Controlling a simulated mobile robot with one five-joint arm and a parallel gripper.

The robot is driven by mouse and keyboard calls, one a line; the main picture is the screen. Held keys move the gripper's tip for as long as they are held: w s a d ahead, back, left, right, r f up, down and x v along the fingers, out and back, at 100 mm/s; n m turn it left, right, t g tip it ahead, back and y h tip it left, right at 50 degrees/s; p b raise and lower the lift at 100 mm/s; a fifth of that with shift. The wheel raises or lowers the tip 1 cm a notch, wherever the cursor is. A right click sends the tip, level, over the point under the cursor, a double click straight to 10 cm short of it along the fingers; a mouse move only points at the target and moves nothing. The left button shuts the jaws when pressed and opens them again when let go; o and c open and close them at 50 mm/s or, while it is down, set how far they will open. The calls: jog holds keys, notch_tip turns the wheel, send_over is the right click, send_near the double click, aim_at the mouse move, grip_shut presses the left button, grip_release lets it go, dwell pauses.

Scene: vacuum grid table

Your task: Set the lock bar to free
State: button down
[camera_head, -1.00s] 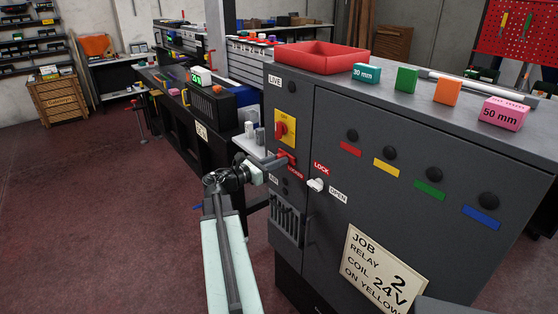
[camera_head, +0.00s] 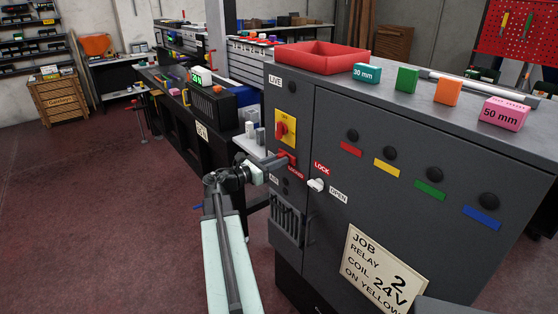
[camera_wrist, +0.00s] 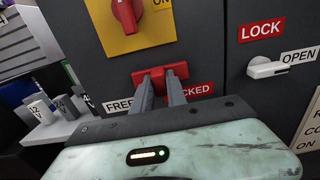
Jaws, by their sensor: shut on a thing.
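The red lock bar (camera_wrist: 181,72) sits on the grey cabinet front, just below the yellow plate (camera_wrist: 144,43) with a red rotary switch (camera_wrist: 127,12). A FREE label (camera_wrist: 116,105) lies to its lower left and a LOCKED label (camera_wrist: 200,89) to its lower right, partly hidden by a finger. My gripper (camera_wrist: 160,76) is shut on the bar, its two grey fingers reaching up to it. In the head view the bar (camera_head: 291,158) is partly hidden by my gripper (camera_head: 278,163).
A white door latch (camera_head: 316,185) with LOCK and OPEN labels is right of the bar. A red tray (camera_head: 322,62) and coloured blocks stand on the cabinet top. White cylinders (camera_wrist: 41,111) stand on a shelf to the left. Open floor lies left of my arm.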

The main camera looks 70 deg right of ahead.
dwell(0.4)
jog(key=w+d, duration=0.2)
jog(key=w, duration=0.1)
jog(key=w+d, duration=0.1)
jog(key=shift+w, duration=0.3)
jog(key=c, duration=1.3)
grip_release()
jog(key=v, duration=0.8)
jog(key=shift+s+f, duration=0.1)
